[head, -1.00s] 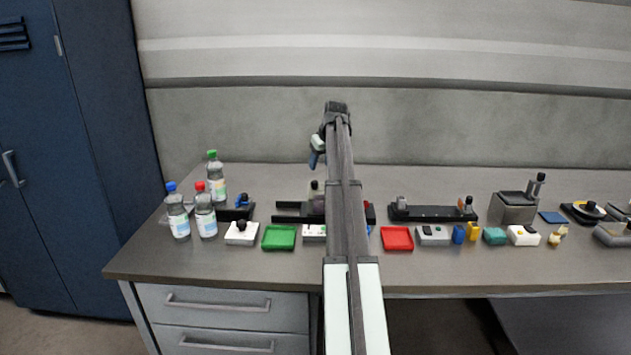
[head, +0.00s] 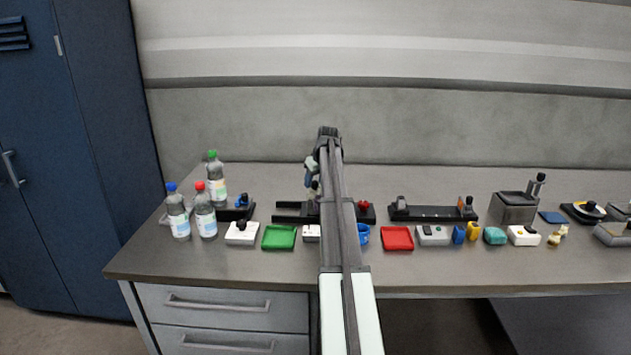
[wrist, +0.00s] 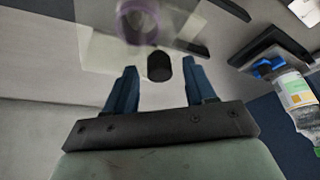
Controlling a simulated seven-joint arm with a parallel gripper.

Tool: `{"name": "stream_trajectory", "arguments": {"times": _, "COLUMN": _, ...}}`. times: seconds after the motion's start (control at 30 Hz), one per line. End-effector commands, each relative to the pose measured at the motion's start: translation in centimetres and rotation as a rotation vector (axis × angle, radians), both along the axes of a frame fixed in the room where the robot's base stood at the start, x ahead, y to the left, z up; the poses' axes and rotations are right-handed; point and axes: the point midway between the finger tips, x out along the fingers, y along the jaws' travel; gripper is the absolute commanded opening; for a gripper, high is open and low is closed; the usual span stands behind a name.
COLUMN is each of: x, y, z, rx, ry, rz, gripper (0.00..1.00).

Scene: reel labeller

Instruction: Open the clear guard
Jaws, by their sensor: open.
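The clear guard (wrist: 95,30) shows in the wrist view as a see-through panel with a dark round knob (wrist: 159,66) near its edge. A purple ring-shaped reel (wrist: 140,20) shows through it. My gripper (wrist: 160,86) is open, its two blue fingers on either side of the knob in that picture. I cannot tell whether they touch it. In the head view my gripper (head: 311,180) hangs just above the labeller's dark base (head: 287,212), and my arm hides much of the labeller.
Bottles (head: 204,212) stand at the left. A red knob (head: 365,205) is right of my arm. More small items line the right. The back of the table is mostly clear.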

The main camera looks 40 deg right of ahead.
Motion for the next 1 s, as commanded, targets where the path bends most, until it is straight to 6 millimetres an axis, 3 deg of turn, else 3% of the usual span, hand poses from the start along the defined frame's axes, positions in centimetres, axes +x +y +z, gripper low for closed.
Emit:
{"name": "stream_trajectory", "arguments": {"times": 0.07, "x": 0.00, "y": 0.00, "z": 0.01, "rx": 0.000, "ry": 0.000, "rz": 0.000, "gripper": 0.52}}
{"name": "stream_trajectory", "arguments": {"times": 0.6, "x": -0.02, "y": -0.01, "z": 0.01, "rx": 0.000, "ry": 0.000, "rz": 0.000, "gripper": 0.00}}
{"name": "stream_trajectory", "arguments": {"times": 1.0, "x": 0.31, "y": 0.30, "z": 0.01, "rx": 0.001, "ry": 0.000, "rz": 0.001, "gripper": 0.00}}
